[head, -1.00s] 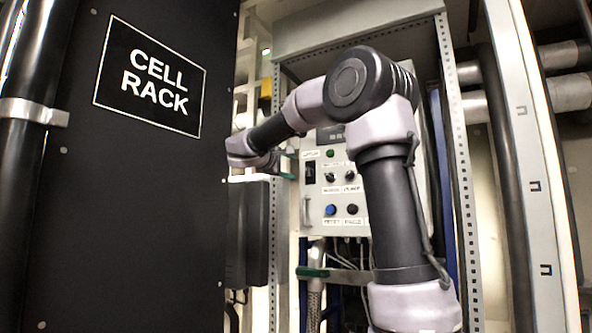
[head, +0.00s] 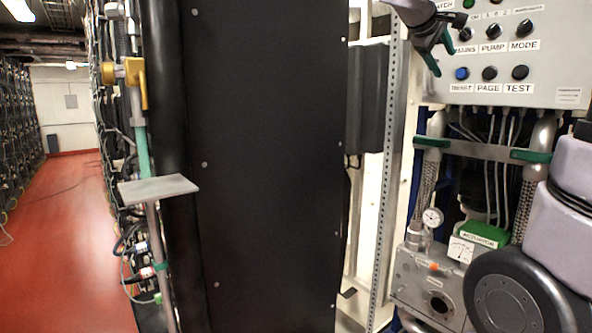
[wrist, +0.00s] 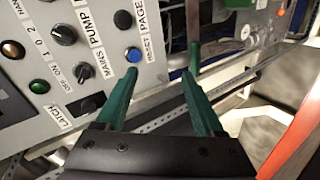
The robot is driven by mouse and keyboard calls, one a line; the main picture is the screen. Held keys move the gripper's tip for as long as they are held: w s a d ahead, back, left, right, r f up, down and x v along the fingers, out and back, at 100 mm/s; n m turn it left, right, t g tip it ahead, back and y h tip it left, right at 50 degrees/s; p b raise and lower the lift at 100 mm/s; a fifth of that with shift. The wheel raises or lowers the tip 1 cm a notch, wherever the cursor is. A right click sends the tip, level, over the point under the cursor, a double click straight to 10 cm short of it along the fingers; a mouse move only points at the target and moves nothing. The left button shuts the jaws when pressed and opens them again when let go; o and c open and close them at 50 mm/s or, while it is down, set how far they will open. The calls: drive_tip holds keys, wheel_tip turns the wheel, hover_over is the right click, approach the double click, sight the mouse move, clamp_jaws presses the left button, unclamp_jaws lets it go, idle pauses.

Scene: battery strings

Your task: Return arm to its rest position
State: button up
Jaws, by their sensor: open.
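My gripper (head: 440,54) is at the top right in the head view, in front of the left part of the grey control panel (head: 560,72). Its green fingers are apart and nothing is between them. In the wrist view, my gripper (wrist: 158,76) is open and empty, and the panel (wrist: 75,25) fills the upper left. The blue button (wrist: 133,54) shows just beyond the left fingertip; contact cannot be told. The blue button (head: 461,73) shows uncovered in the head view. My larger arm links are at the lower right there, and the links between are out of view.
A black rack panel (head: 265,170) stands left of the control panel. A perforated metal post (head: 390,180) stands between them. Below the panel are cables, braided hoses and an actuator box (head: 425,285) with gauges. A red-floored aisle (head: 68,215) is open at the left.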

drive_tip(key=s+a+f+m+y, duration=0.4)
drive_tip(key=s+a+f+y, duration=0.1)
drive_tip(key=s+f, duration=0.4)
drive_tip(key=s+a+f+m+y, duration=0.5)
drive_tip(key=s+a+f, duration=0.3)
drive_tip(key=s, duration=0.4)
drive_tip(key=shift+f+g+y, duration=0.4)
drive_tip(key=shift+y, duration=0.3)
